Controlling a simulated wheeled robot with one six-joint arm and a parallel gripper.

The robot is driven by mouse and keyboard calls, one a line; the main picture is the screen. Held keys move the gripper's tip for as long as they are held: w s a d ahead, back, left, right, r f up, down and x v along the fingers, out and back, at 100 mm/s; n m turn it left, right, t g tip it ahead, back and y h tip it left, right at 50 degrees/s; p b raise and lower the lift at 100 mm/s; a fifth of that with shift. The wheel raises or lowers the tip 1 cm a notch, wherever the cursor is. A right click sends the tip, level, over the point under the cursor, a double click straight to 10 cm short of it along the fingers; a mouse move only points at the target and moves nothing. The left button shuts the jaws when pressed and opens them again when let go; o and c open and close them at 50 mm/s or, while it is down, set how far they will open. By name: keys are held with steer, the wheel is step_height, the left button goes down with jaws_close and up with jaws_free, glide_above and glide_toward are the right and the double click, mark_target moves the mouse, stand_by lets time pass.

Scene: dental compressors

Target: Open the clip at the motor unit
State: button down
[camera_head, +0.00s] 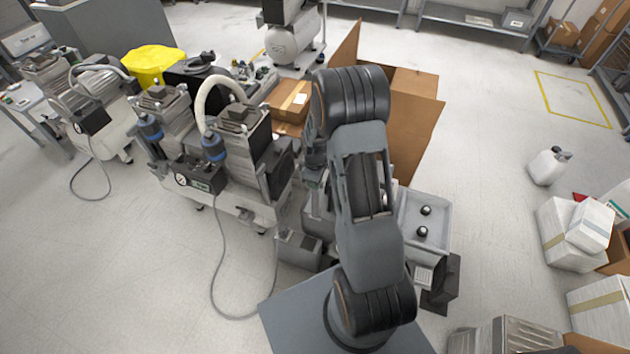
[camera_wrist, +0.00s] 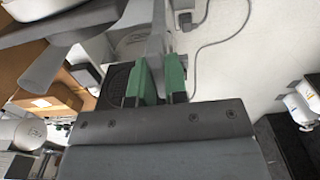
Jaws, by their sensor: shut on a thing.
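My gripper (camera_wrist: 157,75) shows in the wrist view as two green fingers, closed on a narrow light-grey piece between them. This piece looks like the clip (camera_wrist: 156,42); it runs up from the fingers toward the top edge. Its hinge and what it fastens to cannot be made out. In the head view my arm reaches over the right side of the twin-motor compressor, and it hides the gripper and the clip. A motor unit (camera_head: 243,138) with a grey finned head stands on this compressor, left of my arm.
An open cardboard box (camera_head: 415,110) stands behind my arm. A grey tray (camera_head: 424,212) with two black knobs lies to the right. A cable (camera_head: 218,275) loops on the floor in front of the compressor. The floor at the right is mostly clear around a white canister (camera_head: 546,168).

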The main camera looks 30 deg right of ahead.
steer(key=c, duration=1.1)
jaws_free()
steer(key=shift+c, duration=0.2)
step_height(320, 180, up, 14)
steer(key=p, duration=0.2)
steer(key=shift+f, duration=0.1)
